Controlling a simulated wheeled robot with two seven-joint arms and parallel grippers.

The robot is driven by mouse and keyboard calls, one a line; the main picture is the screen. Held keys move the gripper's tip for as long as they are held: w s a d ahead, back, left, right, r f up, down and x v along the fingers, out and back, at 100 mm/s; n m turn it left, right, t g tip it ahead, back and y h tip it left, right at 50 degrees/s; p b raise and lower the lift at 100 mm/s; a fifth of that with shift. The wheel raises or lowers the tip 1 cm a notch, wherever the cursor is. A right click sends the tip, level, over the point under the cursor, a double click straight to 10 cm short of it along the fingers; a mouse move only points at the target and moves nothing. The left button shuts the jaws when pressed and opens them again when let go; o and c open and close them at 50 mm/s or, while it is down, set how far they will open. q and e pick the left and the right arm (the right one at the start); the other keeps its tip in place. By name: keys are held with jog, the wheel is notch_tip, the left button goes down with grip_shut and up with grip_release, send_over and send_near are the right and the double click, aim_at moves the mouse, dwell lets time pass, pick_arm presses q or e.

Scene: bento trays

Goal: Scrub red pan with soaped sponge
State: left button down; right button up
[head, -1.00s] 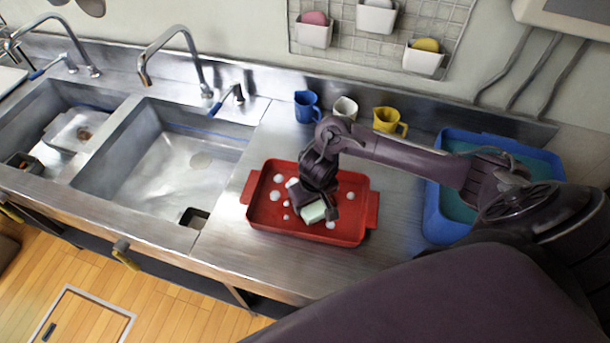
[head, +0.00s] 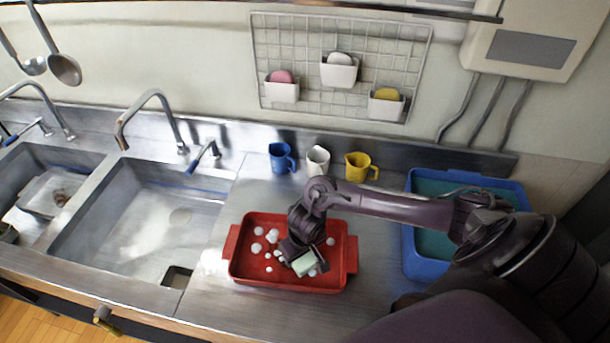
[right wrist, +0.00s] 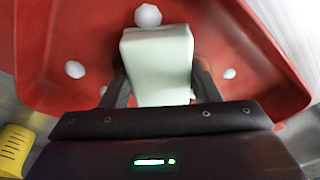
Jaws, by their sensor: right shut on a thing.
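The red pan (head: 345,268) sits on the steel counter, to the right of the sinks. Several white foam blobs (head: 272,236) lie on its floor, and one shows in the right wrist view (right wrist: 148,15). My right gripper (head: 312,262) is inside the pan's outline, toward its front right. It is shut on a pale green sponge (head: 304,264), which also shows between the fingers in the right wrist view (right wrist: 158,62). I cannot tell if the sponge touches the pan floor. My left gripper is not in view.
Two steel sinks (head: 140,222) with taps lie to the left. Blue (head: 281,158), white (head: 317,160) and yellow (head: 359,168) cups stand behind the pan. A blue tub (head: 424,262) holding teal liquid stands to the right. Wall holders (head: 339,75) hang above.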

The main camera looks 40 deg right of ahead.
aim_at(277, 257)
jog(key=shift+w+a+p, duration=0.4)
jog(key=shift+w+a, duration=0.55)
jog(key=shift+a, duration=0.05)
jog(key=shift+w+a, duration=0.4)
jog(key=shift+a, duration=0.05)
jog(key=shift+w+a+f+p, duration=0.1)
jog(key=shift+w+a+p, duration=0.35)
jog(key=shift+w+a, duration=0.35)
jog(key=shift+w+d, duration=0.75)
jog(key=shift+d, duration=0.05)
jog(key=shift+s+d+r+p, duration=0.2)
jog(key=shift+s+d+p, duration=0.55)
jog(key=shift+p, duration=0.15)
jog(key=shift+s+d+p, duration=0.45)
jog(key=shift+s+d, duration=0.1)
jog(key=shift+d, duration=0.05)
jog(key=shift+s+d+f, duration=0.1)
jog(key=shift+s+d, duration=0.5)
jog(key=shift+d, duration=0.1)
jog(key=shift+s+d+f, duration=0.1)
jog(key=shift+s+d, duration=0.6)
jog(key=shift+s, duration=0.05)
jog(key=shift+w+a, duration=2.75)
jog(key=shift+a, duration=0.05)
